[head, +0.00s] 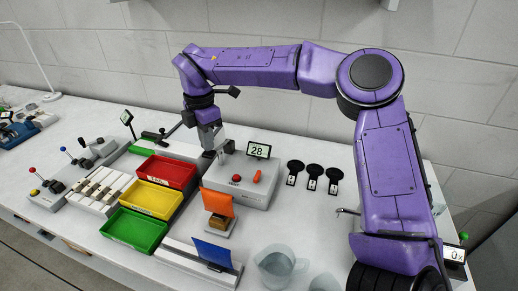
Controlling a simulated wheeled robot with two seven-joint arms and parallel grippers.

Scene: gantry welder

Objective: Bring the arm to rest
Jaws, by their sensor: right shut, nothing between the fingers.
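My purple right arm comes in from the right, bends high and reaches left across the bench. Its right gripper (209,150) points down behind the grey control box (244,186) and the red tray (166,173). The fingers are shut and hold nothing. Whether the fingertips touch the box is hard to tell. My left gripper is not in view.
A display (258,150) reading 28 stands on the box. Yellow (158,200) and green trays (134,229) stand left, an orange card (217,203) and blue card (213,252) in front. Black paddles (313,171) and a clear jug (277,267) are right.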

